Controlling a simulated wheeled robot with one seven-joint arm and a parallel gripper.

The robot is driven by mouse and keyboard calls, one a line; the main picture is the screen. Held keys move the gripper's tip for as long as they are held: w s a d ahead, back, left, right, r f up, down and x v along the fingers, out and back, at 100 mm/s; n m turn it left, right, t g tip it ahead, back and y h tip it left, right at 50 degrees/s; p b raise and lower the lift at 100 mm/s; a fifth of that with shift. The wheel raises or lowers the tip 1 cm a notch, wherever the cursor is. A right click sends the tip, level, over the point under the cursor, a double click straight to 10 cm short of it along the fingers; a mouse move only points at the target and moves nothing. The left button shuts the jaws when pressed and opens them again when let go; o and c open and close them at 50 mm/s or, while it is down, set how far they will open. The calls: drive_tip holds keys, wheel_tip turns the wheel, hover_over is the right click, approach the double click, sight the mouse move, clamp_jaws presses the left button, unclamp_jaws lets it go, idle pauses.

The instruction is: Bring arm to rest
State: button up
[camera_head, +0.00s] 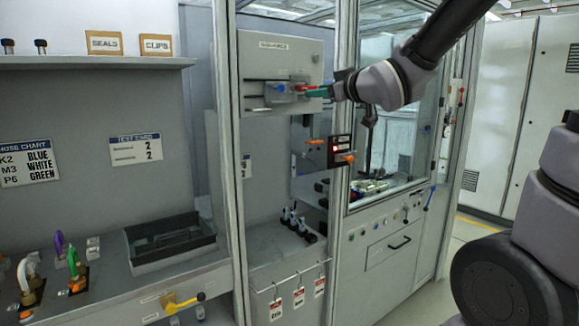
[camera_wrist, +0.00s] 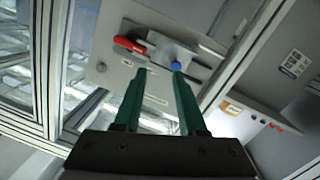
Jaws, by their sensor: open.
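My gripper (camera_wrist: 160,70) is open in the wrist view, its two green fingers spread with nothing held between them. In the head view my gripper (camera_head: 312,92) reaches left from my arm to the front of a grey wall unit (camera_head: 280,52). The unit carries a grey bracket (camera_head: 281,93) with a blue knob and a red part. In the wrist view the blue knob (camera_wrist: 175,66) shows by the right fingertip and the red part (camera_wrist: 129,45) lies beyond the left one. I cannot tell whether the fingers touch the bracket.
A metal post (camera_head: 342,150) and a glazed cabinet (camera_head: 385,130) stand close beside my arm. A black box with an orange lever (camera_head: 341,152) is below my gripper. A dark tray (camera_head: 170,243) and coloured hose ends (camera_head: 74,268) are on the left bench. Free floor shows at right.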

drive_tip(key=s+d+f+m+g+h, duration=0.2)
drive_tip(key=s+d+m+h, duration=0.15)
drive_tip(key=d, duration=0.35)
drive_tip(key=s+d+f+m+g+h, duration=0.1)
drive_tip(key=s+d+m+h, duration=0.2)
drive_tip(key=d+m, duration=0.25)
drive_tip(key=s+d+f+m+g, duration=0.1)
drive_tip(key=s+f+m+g, duration=0.1)
drive_tip(key=s, duration=0.4)
drive_tip(key=s+d+f+m+g, duration=0.2)
drive_tip(key=s+g, duration=0.1)
drive_tip(key=s, duration=0.4)
drive_tip(key=shift+s+m, duration=0.2)
drive_tip(key=shift+m, duration=0.2)
